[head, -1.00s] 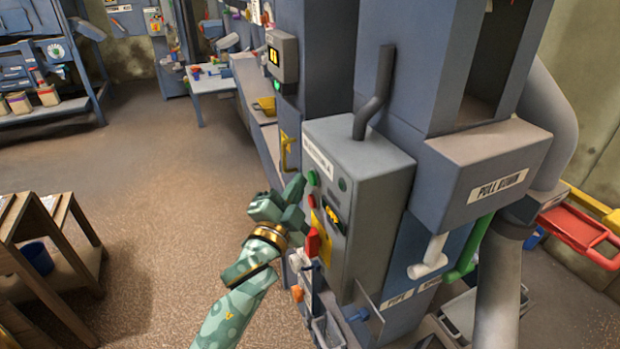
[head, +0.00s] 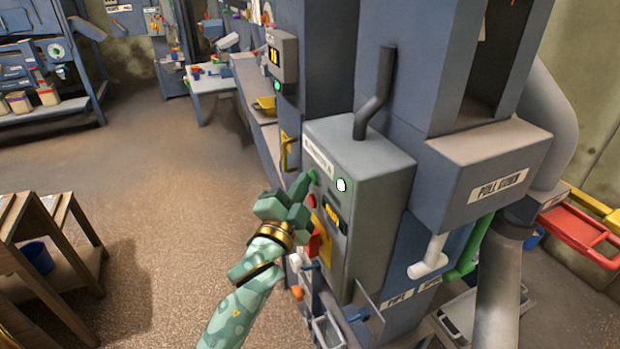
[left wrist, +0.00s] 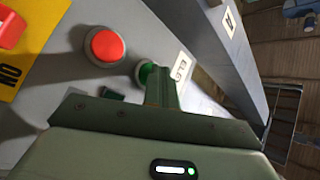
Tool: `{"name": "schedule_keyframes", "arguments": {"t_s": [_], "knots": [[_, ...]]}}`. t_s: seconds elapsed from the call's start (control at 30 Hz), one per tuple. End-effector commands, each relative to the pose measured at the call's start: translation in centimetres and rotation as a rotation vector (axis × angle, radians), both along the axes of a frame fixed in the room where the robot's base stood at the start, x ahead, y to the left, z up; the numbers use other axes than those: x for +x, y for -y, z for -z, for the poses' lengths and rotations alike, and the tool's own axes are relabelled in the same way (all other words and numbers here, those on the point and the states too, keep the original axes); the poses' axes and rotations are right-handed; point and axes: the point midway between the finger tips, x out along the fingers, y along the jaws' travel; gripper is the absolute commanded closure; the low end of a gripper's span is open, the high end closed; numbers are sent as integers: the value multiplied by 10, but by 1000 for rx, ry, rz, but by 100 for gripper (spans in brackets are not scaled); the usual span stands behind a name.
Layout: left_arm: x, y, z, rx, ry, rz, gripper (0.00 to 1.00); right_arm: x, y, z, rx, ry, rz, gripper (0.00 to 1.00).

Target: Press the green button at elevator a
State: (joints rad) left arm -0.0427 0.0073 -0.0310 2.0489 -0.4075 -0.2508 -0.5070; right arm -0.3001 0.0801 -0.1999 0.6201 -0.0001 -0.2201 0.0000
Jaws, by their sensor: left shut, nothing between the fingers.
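The grey control box (head: 372,160) stands right of the centre in the head view. The green button (head: 314,175) is on its left-facing side, partly covered by my left gripper (head: 304,183). In the left wrist view the green button (left wrist: 145,72) sits beside the red button (left wrist: 104,45). My left gripper (left wrist: 160,75) is shut and empty, its fingertips at the green button and seemingly touching it. How far the button is pushed in is hidden. My right gripper is not in view.
Below the green button are a red button (head: 311,201) and a red lever (head: 314,243). A dark bent pipe (head: 375,95) rises from the box top. A PULL DOWN housing (head: 490,185) stands to the right. Open floor (head: 180,170) lies to the left.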

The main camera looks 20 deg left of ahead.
Motion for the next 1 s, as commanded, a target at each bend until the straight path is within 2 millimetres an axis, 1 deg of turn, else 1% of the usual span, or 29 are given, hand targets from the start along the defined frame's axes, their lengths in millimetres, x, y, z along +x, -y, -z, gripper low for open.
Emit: {"name": "schedule_keyframes", "arguments": {"t_s": [0.23,0.57,0.87,1.0], "knots": [[-2,-1,-1,-1,1,1,100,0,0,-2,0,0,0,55],[-14,-11,-1,-1,1,1,100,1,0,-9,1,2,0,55],[-14,-12,0,-1,1,1,100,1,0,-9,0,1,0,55],[-21,-18,-1,0,-1,1,100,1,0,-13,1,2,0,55]]}}
